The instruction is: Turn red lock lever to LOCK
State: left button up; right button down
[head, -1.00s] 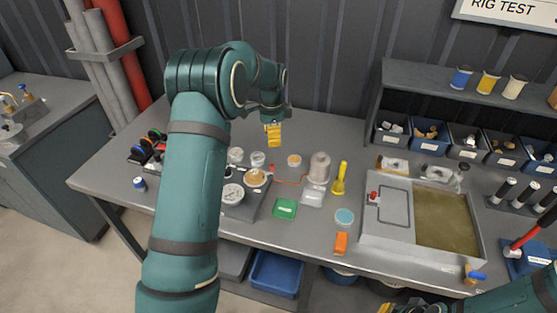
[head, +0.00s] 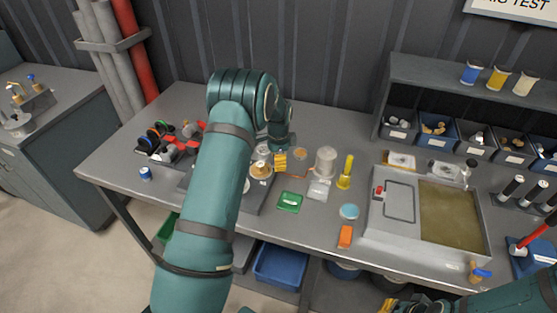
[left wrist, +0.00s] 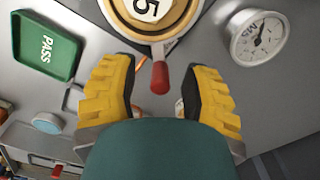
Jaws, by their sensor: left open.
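The red lock lever (left wrist: 160,78) shows in the left wrist view, sticking out from a round gold fitting (left wrist: 178,24) with a white disc marked 5. My left gripper (left wrist: 160,72) is open, with one yellow finger on each side of the lever. The lever looks to be between the fingers, but I cannot tell whether they touch it. In the head view my left gripper (head: 280,163) is low over the bench beside the gold fitting (head: 258,169), and the lever is hidden there. My right gripper (head: 397,306) shows only partly at the bottom edge.
A dial gauge (left wrist: 258,37) sits close to the fitting. A green PASS tray (head: 289,202), a clear cylinder (head: 326,160), a yellow tool (head: 345,172), a cyan disc (head: 349,211) and an orange block (head: 345,236) stand to the right.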

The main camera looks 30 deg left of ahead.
pick_arm(q)
grip_shut()
jog(key=shift+d, duration=0.1)
dwell(0.3)
jog(key=shift+s+d+m+b, duration=0.25)
jog(key=shift+m+b, duration=0.05)
jog(key=shift+m, duration=0.3)
jog(key=shift+s+d+m+b, duration=0.25)
jog(key=shift+m+b, duration=0.05)
jog(key=shift+m, duration=0.3)
jog(key=m, duration=0.1)
jog(key=s+d+m, duration=0.1)
jog(key=shift+s+m+b, duration=0.1)
jog(key=shift+m+b, duration=0.25)
jog(key=shift+m, duration=0.05)
jog(key=s+m, duration=0.2)
jog(key=m, duration=0.1)
jog(key=shift+d+m, duration=0.3)
jog(key=shift+s+m, duration=0.45)
jog(key=shift+m, duration=0.35)
jog(key=shift+s+m, duration=0.4)
jog(key=shift+m, duration=0.4)
jog(key=shift+d, duration=0.1)
